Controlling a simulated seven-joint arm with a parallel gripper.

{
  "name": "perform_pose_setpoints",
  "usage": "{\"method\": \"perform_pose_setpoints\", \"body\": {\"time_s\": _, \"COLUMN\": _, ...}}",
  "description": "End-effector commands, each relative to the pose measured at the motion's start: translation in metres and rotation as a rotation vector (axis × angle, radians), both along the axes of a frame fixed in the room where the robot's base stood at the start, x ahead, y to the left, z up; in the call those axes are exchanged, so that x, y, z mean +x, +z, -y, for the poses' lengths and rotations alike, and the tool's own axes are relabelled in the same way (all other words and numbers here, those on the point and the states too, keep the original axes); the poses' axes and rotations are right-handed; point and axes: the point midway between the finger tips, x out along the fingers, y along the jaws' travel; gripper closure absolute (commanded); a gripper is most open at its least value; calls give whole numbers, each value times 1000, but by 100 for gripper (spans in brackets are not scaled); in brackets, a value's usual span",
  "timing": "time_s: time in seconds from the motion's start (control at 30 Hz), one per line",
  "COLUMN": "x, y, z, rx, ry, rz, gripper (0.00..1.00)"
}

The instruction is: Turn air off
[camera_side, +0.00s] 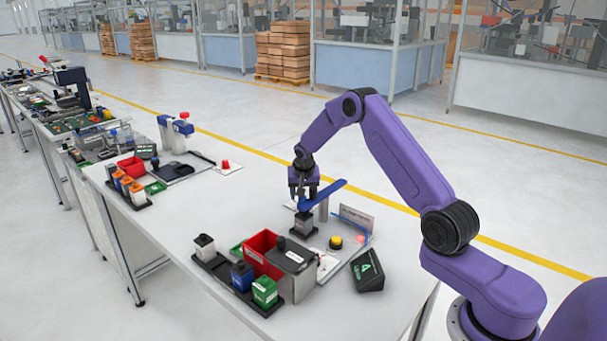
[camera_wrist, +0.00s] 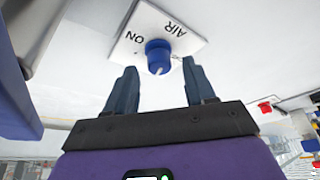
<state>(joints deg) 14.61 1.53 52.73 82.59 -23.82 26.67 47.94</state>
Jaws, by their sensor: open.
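In the wrist view a blue knob (camera_wrist: 158,52) stands on a white plate (camera_wrist: 185,38) lettered "AIR" and "ON". My gripper (camera_wrist: 159,70) is open, with one dark blue finger on each side of the knob; I cannot tell whether either finger touches it. In the side view my gripper (camera_side: 303,196) points down over the table, close to a long blue bar (camera_side: 328,192). The knob is hidden by the gripper in the side view. The direction the knob points is not clear.
A grey block (camera_side: 304,224) stands just in front of my gripper. A yellow button (camera_side: 336,241), a red bin (camera_side: 262,250) and a dark device with a green mark (camera_side: 368,272) are nearer the front. The table's left middle (camera_side: 210,210) is clear.

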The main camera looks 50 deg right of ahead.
Motion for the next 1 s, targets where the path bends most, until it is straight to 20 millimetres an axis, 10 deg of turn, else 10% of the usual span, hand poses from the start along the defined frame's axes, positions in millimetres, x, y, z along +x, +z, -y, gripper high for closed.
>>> {"method": "perform_pose_setpoints", "body": {"time_s": 0.7, "x": -36, "y": 125, "z": -36, "rx": -1, "ry": 0, "rz": 4, "gripper": 46}}
{"method": "perform_pose_setpoints", "body": {"time_s": 1.0, "x": -44, "y": 150, "z": -44, "rx": 1, "ry": 0, "rz": 1, "gripper": 46}}
